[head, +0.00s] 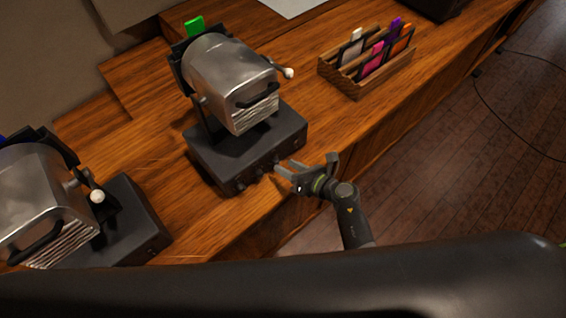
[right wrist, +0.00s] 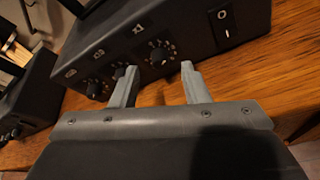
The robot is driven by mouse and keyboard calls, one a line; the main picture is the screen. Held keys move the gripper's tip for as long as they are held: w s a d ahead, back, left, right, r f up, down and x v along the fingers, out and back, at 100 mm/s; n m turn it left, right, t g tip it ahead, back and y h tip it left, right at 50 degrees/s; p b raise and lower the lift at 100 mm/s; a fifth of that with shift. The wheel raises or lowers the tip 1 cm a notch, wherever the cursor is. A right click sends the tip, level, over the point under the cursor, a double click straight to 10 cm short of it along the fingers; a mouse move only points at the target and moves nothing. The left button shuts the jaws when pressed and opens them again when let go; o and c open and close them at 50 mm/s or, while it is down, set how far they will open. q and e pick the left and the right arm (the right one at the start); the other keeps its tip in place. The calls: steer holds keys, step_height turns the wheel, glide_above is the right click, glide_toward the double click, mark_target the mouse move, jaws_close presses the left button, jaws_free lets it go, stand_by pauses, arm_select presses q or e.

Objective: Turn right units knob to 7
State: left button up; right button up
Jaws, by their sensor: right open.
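The right machine (head: 235,80) has a silver drum on a dark base box (head: 225,165) with a row of small knobs on its front. In the right wrist view the box front shows a left knob (right wrist: 95,88), a middle knob (right wrist: 118,73) partly behind a finger, and a right knob (right wrist: 160,53) with a dial ring.
A similar left machine (head: 45,200) stands at the desk's lower left. A wooden rack (head: 365,80) with coloured cards stands at the back. The desk's front edge runs just below my right gripper.

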mark_target(276, 161)
steer(key=shift+x, duration=1.4)
jaws_close()
steer(key=shift+w+d+m+g+y, duration=0.15)
steer(key=shift+m+g+y, duration=0.25)
steer(key=shift+m, duration=0.6)
steer(key=shift+d+f+m+y+b, duration=0.15)
steer(key=shift+m+y+b, duration=0.25)
steer(key=shift+m+y, duration=0.7)
steer(key=shift+m, duration=0.5)
